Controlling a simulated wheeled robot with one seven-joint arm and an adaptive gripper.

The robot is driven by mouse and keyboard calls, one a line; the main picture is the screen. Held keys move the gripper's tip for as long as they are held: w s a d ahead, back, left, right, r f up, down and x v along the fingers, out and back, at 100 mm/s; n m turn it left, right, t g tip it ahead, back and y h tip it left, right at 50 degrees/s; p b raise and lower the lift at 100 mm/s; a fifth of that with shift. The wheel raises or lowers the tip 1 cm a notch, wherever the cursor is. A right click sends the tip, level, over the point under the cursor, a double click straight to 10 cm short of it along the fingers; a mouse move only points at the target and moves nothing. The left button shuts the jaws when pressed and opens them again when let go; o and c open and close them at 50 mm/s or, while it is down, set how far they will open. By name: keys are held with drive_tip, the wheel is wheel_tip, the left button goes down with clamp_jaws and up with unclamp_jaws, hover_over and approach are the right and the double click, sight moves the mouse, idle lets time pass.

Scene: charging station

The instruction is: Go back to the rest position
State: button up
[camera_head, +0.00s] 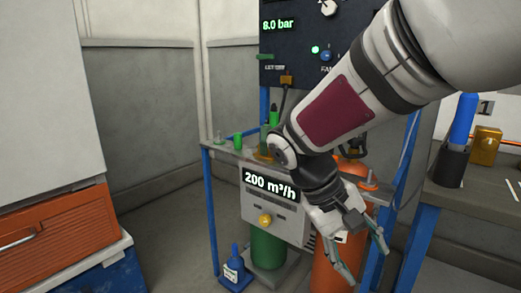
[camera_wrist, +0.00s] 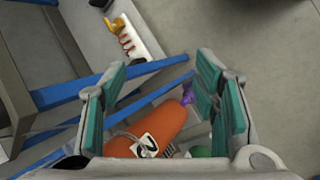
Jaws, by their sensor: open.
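My gripper (camera_head: 364,258) hangs open and empty at the end of my arm, in front of the right side of the blue-framed charging station. In the wrist view my gripper (camera_wrist: 160,100) shows its two teal-padded fingers spread wide with nothing between the pads. Below and beyond them an orange cylinder (camera_wrist: 168,122) lies in view, with a label marked with a dark figure. In the head view the orange cylinder (camera_head: 328,268) stands behind my gripper, partly hidden by it. My forearm crosses the upper right and covers part of the black panel.
A display box (camera_head: 270,210) reads 200 m³/h, above a green cylinder (camera_head: 268,248). The black panel (camera_head: 292,52) reads 8.0 bar. A blue bottle (camera_head: 234,266) stands low at left. A side table (camera_head: 470,190) at right holds a black cup and a yellow object. Blue frame bars surround the cylinders.

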drive_tip(key=s+d+r+m+t+y, duration=0.1)
drive_tip(key=s+y, duration=0.2)
drive_tip(key=s, duration=0.9)
drive_tip(key=s+r+m+t+y, duration=0.1)
drive_tip(key=s+r+m+y, duration=0.15)
drive_tip(key=s, duration=0.85)
wheel_tip(320, 180, up, 32)
drive_tip(key=n+t+p, duration=0.1)
drive_tip(key=t+p, duration=0.2)
drive_tip(key=p, duration=2.9)
drive_tip(key=shift+s+d+r+t+y, duration=0.15)
drive_tip(key=shift+d+t+y, duration=0.2)
drive_tip(key=shift+d, duration=0.1)
drive_tip(key=shift+c, duration=0.5)
